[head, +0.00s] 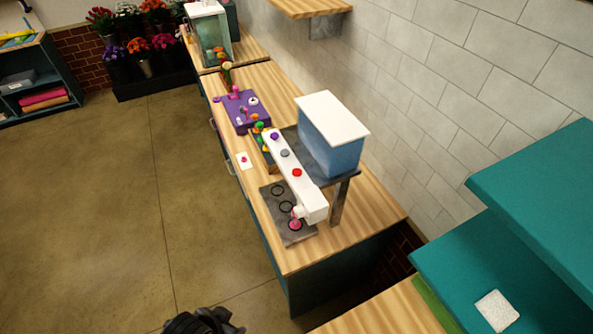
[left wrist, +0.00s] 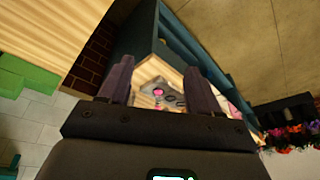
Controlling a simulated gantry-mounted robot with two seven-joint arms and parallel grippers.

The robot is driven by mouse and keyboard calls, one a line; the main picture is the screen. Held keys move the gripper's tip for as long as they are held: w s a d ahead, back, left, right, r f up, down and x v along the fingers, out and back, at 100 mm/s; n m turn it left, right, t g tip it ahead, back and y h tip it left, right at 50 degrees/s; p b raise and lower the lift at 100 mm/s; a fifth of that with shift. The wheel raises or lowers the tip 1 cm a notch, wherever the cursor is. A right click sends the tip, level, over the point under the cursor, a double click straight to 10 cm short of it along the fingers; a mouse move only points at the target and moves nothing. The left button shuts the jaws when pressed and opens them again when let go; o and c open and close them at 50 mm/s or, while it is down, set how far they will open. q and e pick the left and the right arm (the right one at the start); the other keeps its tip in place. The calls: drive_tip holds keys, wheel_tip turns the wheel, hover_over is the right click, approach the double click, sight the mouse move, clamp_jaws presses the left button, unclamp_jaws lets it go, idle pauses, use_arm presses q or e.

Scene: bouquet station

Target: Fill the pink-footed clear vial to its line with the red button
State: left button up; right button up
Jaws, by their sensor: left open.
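The dispenser's white arm (head: 300,185) carries a purple, a grey and a red button (head: 297,173). Its spout stands over a dark plate (head: 297,236) with ring marks. A small pink-footed vial (head: 295,225) stands on the plate at the spout end; its clear wall, line and fill level are too small to tell. In the left wrist view my left gripper (left wrist: 158,64) is open and empty, with the counter and small pink things between its fingers far off. A dark part of my body shows at the bottom of the head view. My right gripper is not in view.
A blue tank (head: 330,150) with a white lid stands behind the dispenser arm. Teal shelving (head: 470,270) is at right. The floor at left is clear.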

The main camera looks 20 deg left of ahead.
use_arm(q)
clamp_jaws()
idle(0.4)
idle(1.4)
